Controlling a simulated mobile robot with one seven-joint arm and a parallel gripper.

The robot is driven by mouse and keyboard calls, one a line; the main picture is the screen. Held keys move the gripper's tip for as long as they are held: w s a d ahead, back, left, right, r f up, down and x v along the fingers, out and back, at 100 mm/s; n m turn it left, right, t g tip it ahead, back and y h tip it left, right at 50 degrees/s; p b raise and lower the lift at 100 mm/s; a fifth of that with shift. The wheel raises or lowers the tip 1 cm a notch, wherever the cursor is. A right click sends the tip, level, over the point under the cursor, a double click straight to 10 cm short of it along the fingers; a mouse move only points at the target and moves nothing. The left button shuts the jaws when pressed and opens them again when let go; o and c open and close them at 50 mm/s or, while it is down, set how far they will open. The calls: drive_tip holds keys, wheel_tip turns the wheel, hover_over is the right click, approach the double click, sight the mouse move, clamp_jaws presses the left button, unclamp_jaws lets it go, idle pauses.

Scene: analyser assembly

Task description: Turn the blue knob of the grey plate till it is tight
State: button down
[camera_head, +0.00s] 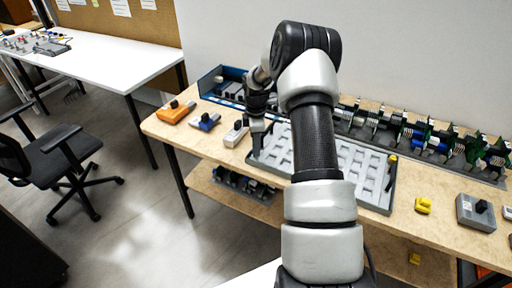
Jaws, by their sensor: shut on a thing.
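The grey plate (377,202) lies on the wooden workbench, a wide shallow frame with rows of light rectangular cells. My arm crosses in front of its middle and hides part of it. My gripper (257,148) points down at the plate's left end, by its front left corner. It is shut at that corner, where the blue knob would be; the knob itself is hidden by the fingers and too small to make out. A small yellow and black piece (392,159) stands at the plate's right end.
Left of the plate are an orange block (176,112), a blue block (205,122) and a light grey block (236,133), each with a dark knob. A rack of modules (410,138) runs behind. A yellow part (423,205) and a grey box (476,212) lie right.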

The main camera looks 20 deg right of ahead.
drive_tip(key=m+b, duration=0.1)
drive_tip(key=m, duration=1.2)
drive_tip(key=shift+m+b, duration=0.3)
drive_tip(key=shift+b, duration=0.1)
drive_tip(key=m, duration=0.6)
drive_tip(key=shift+a+r, duration=0.1)
drive_tip(key=m, duration=0.6)
drive_tip(key=shift+w+m, duration=0.1)
drive_tip(key=shift+m, duration=0.3)
drive_tip(key=m, duration=0.3)
drive_tip(key=shift+r+m+p, duration=0.1)
drive_tip(key=shift+m+p, duration=0.2)
drive_tip(key=shift+p, duration=0.1)
drive_tip(key=m, duration=0.3)
drive_tip(key=shift+w+m+p, duration=0.1)
drive_tip(key=shift+m+p, duration=0.2)
drive_tip(key=m, duration=0.3)
drive_tip(key=shift+m+p, duration=0.3)
drive_tip(key=shift+p, duration=0.1)
drive_tip(key=m, duration=0.3)
drive_tip(key=shift+m+p, duration=0.35)
drive_tip(key=shift+m, duration=0.05)
drive_tip(key=m+p, duration=0.1)
drive_tip(key=m, duration=0.5)
drive_tip(key=shift+w+r, duration=0.1)
drive_tip(key=shift+w, duration=0.05)
drive_tip(key=m+p, duration=0.1)
drive_tip(key=m, duration=0.4)
drive_tip(key=shift+m, duration=0.4)
